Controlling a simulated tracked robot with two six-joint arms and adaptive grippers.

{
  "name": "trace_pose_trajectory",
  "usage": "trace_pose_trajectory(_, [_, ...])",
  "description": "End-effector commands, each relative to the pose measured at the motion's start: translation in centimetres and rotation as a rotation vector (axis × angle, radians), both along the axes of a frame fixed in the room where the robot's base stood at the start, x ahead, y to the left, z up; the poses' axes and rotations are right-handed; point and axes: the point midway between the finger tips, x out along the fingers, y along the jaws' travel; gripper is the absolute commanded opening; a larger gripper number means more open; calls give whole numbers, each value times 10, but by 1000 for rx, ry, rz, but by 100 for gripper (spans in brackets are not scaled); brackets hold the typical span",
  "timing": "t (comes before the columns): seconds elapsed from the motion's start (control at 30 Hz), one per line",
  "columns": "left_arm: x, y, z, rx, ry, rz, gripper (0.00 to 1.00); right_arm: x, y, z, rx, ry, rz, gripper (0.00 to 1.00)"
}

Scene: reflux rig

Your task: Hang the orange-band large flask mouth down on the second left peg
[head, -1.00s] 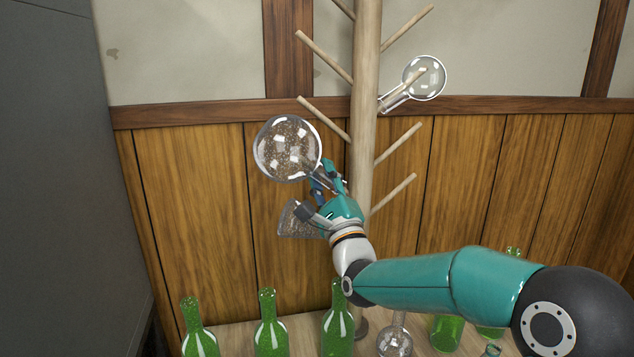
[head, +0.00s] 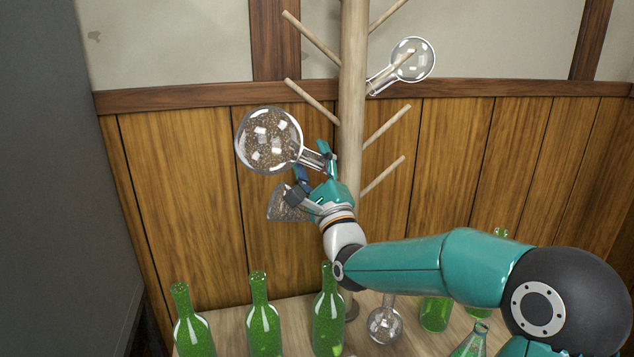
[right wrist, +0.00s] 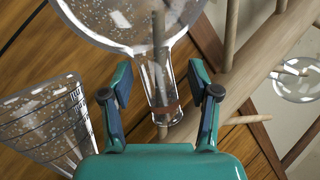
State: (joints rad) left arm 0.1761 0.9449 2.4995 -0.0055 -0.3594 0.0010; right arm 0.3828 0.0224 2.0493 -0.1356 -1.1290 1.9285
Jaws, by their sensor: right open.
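The orange-band large flask (head: 268,140) is a clear round-bottomed flask left of the post, bulb up and outward, neck slanting down toward the post. In the right wrist view its bulb (right wrist: 125,20) is at the top, and the orange-brown band (right wrist: 167,109) circles the neck near the mouth. A wooden peg (right wrist: 159,50) shows through the glass, apparently inside neck and bulb; this peg is just above the conical flask. My right gripper (head: 316,165) is open, its fingers (right wrist: 160,85) on either side of the neck with gaps. My left gripper is not in view.
A conical flask (head: 287,204) hangs just below, close to my right gripper. Bare left pegs (head: 312,101) stick out above. Another round flask (head: 411,59) hangs on the post's (head: 352,70) right side. Green bottles (head: 262,325) and a small flask (head: 384,325) stand below.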

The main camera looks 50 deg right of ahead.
Motion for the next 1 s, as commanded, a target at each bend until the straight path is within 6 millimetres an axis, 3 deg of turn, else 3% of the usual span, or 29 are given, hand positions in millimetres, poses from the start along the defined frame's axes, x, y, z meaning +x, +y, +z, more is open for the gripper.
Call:
trace_pose_trajectory(0.6, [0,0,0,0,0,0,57,-80,38,-50,0,-1,0,61])
trace_pose_trajectory(1.0, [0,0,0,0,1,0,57,-89,43,-56,-1,-2,0,61])
